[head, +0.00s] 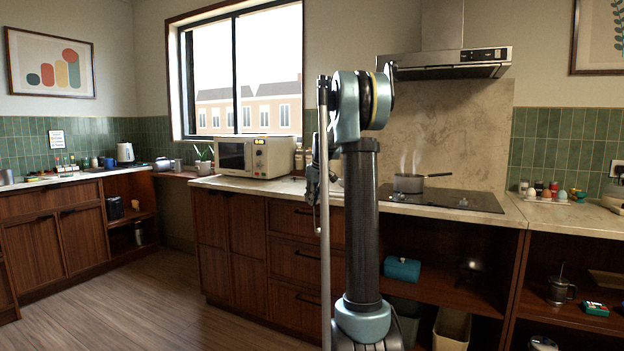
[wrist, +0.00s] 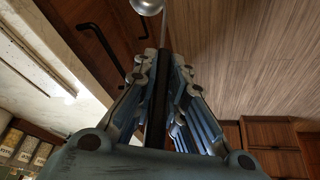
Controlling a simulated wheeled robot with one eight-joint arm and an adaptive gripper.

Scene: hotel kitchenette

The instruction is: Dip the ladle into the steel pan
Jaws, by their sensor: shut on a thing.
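The steel pan (head: 408,183) sits on the black hob (head: 450,199) under the hood, with steam rising from it and its dark handle pointing right. My gripper (head: 314,185) is left of the pan, at about counter height, partly hidden by my arm. In the wrist view my gripper (wrist: 160,66) is shut on the ladle (wrist: 147,5). The ladle's dark handle runs between the fingers, and its round silver bowl shows at the top edge, partly cut off.
A microwave (head: 256,157) stands on the counter left of the hob. An egg rack (head: 553,197) and small jars are right of the hob. The floor at the left is clear.

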